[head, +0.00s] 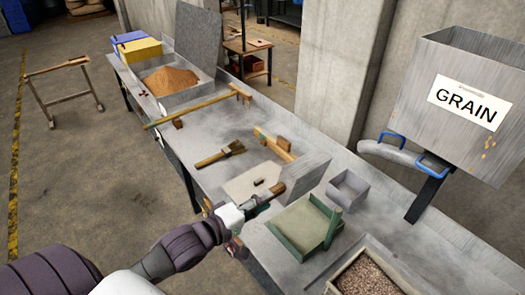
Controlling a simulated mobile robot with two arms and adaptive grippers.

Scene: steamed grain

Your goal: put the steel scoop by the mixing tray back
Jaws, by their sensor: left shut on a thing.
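My left gripper (258,208) is shut on the wooden handle of the steel scoop (306,174). The scoop's grey, box-like metal body points up and to the right, over the metal bench (205,130). I cannot tell whether it touches the bench. The gripper partly hides the handle. A shallow metal tray with a heap of orange-brown grain (170,80) stands at the bench's far end; its wall (190,97) shows in front. I cannot tell for sure whether this is the mixing tray. My right gripper is not in view.
A beige board (240,187), a brush (220,153), a long wooden-handled tool (200,106) and a wooden block (275,146) lie on the bench. A green tray (296,232), a small grey box (347,190) and a pellet box (338,280) stand nearer. The GRAIN hopper (415,85) overhangs the right.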

